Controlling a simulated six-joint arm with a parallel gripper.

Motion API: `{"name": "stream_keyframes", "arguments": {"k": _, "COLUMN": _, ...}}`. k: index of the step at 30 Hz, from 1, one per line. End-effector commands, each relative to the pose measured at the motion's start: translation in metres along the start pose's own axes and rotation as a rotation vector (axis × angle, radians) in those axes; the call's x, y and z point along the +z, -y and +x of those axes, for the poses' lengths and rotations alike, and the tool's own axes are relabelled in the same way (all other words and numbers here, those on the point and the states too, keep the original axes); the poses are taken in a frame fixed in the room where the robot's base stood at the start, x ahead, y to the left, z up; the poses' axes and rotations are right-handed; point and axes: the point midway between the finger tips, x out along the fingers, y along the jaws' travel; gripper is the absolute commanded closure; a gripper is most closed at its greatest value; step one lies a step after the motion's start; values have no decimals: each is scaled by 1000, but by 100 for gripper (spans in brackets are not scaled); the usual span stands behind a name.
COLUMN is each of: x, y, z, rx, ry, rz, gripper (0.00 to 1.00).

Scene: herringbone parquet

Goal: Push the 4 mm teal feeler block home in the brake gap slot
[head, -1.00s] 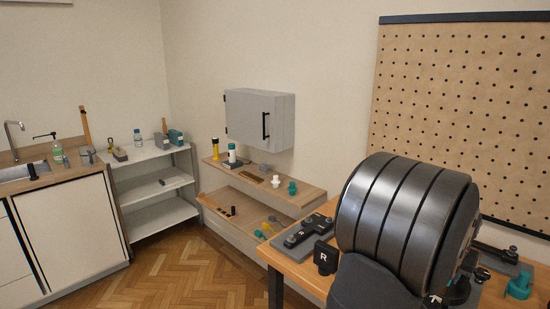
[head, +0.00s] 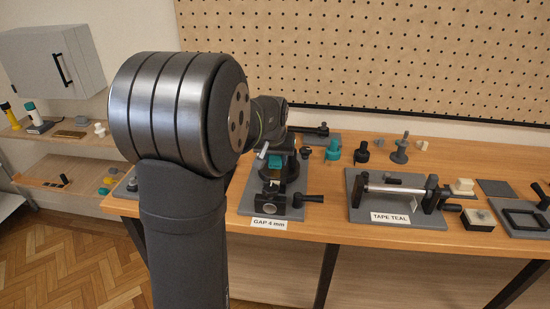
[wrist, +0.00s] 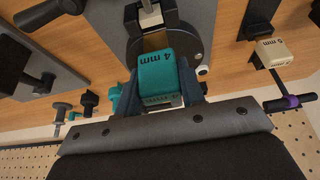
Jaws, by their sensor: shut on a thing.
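The teal feeler block (wrist: 157,72), marked 4 mm, sits between the two fingers of my gripper (wrist: 162,92) in the wrist view. My gripper is shut on it. A small teal patch of the block (head: 275,161) shows in the head view beyond my arm. The brake gap fixture (head: 272,199) stands on a grey plate behind the label GAP 4 mm (head: 268,223). In the wrist view the dark round brake part (wrist: 190,42) lies just past the block's far end. I cannot tell whether the block's tip is inside the slot.
A pale block (wrist: 276,52) on a handled tool lies right of my gripper in the wrist view. In the head view a roller stand labelled TAPE TEAL (head: 390,217) is to the right. Teal and black knobs (head: 333,149) stand behind. Bare wood (head: 330,213) lies between the plates.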

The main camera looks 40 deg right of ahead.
Motion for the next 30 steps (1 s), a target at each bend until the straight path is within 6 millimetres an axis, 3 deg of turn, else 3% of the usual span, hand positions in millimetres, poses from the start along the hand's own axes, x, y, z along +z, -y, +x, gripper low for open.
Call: {"name": "stream_keyframes", "arguments": {"k": 30, "x": 8, "y": 0, "z": 19, "rx": 0, "ry": 0, "rz": 0, "gripper": 87}}
